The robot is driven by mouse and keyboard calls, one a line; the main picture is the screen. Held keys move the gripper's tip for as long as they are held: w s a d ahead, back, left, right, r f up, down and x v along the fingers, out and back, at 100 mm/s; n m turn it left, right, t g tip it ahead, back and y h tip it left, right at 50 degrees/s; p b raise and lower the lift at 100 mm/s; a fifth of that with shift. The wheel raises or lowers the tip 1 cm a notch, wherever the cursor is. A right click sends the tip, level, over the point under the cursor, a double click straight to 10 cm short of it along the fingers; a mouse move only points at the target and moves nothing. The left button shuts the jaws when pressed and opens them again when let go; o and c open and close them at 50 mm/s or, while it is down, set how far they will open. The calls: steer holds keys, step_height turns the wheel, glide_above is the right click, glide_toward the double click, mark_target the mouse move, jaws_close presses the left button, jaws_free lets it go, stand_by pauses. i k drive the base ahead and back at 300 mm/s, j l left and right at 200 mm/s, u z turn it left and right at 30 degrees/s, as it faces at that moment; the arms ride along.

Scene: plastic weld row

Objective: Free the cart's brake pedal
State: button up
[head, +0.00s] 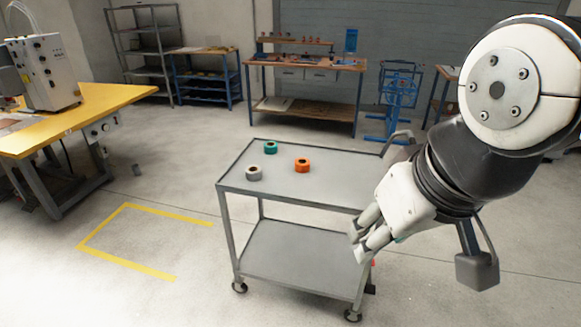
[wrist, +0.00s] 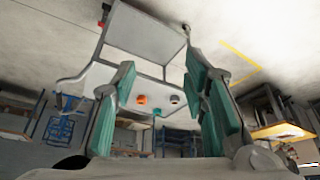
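The grey two-shelf cart (head: 300,254) stands on the floor in the middle of the head view. In the wrist view the cart (wrist: 145,32) appears turned over, between and beyond my fingers. A small red part (head: 373,263), perhaps the brake pedal, shows low at the cart's right end, partly hidden by my gripper. A red part also shows at the upper left of the wrist view (wrist: 98,24). My gripper (head: 361,240) is open and empty by the cart's right side. Its teal-padded fingers are spread in the wrist view (wrist: 161,75).
Grey, green and orange rolls (head: 302,164) sit on the cart's top shelf. A yellow floor outline (head: 128,206) lies to the left, by the yellow-topped machine table (head: 75,110). A workbench (head: 305,62) and blue rack (head: 400,88) stand behind. Floor left of the cart is clear.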

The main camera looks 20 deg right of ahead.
mark_target(369, 289)
steer(key=i+l+z, duration=0.15)
steer(key=i+l, duration=0.2)
steer(key=l, duration=0.25)
steer(key=i+l+z, duration=0.1)
steer(key=i+l, duration=0.25)
steer(key=l, duration=0.25)
steer(key=i+l+z, duration=0.15)
steer(key=i+l, duration=0.25)
steer(key=l, duration=0.1)
